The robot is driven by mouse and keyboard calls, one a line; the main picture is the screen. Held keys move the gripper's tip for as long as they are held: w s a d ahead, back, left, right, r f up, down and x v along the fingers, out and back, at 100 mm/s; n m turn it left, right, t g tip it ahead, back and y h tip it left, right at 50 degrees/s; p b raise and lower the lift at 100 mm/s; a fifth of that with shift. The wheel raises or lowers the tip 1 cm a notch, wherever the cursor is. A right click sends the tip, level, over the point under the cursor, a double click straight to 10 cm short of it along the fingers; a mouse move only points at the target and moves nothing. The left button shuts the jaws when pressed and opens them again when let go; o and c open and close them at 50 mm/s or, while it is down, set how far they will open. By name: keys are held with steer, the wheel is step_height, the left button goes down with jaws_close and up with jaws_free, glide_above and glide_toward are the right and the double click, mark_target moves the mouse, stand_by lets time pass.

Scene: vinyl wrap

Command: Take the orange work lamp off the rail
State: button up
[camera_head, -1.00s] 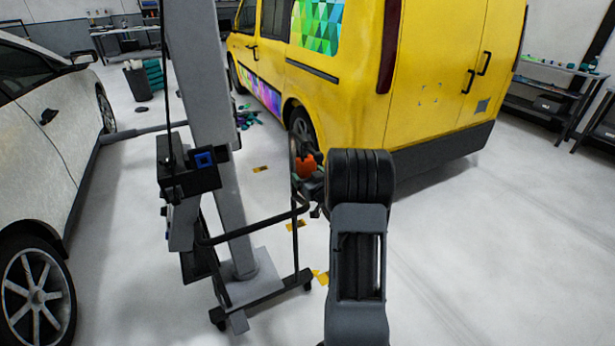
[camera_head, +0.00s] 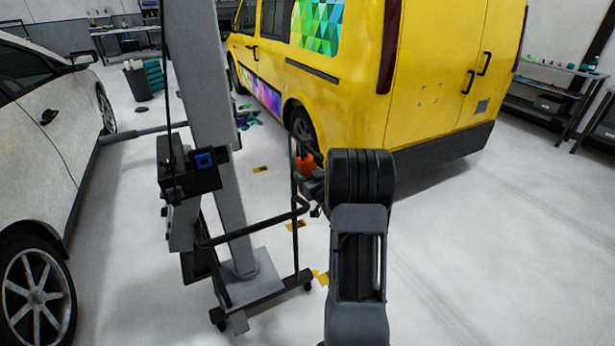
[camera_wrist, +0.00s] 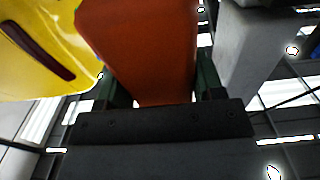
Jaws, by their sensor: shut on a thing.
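The orange work lamp (camera_head: 306,163) shows in the head view, beside the upper part of the cart's black upright. In the wrist view the lamp (camera_wrist: 145,50) fills the upper middle, held between the dark fingers. My gripper (camera_head: 308,180) is shut on the lamp; in the wrist view my gripper (camera_wrist: 155,98) shows a finger on either side of it. The black tubular rail (camera_head: 296,215) of the wheeled cart passes just below and left of the gripper. My arm hides part of this area, and I cannot tell whether the lamp touches the rail.
A grey column on a wheeled base (camera_head: 240,272) stands left of my arm. A yellow van (camera_head: 425,80) is behind, and a white car (camera_head: 35,150) is at far left. The floor to the right (camera_head: 490,250) is clear.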

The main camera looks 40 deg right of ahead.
steer(key=shift+r+p, duration=0.3)
steer(key=shift+r, duration=0.65)
steer(key=w+a+b, duration=0.1)
steer(key=a+b, duration=0.3)
steer(key=a, duration=0.8)
steer(key=shift+w+b, duration=0.3)
steer(key=shift+w, duration=0.05)
stand_by(0.3)
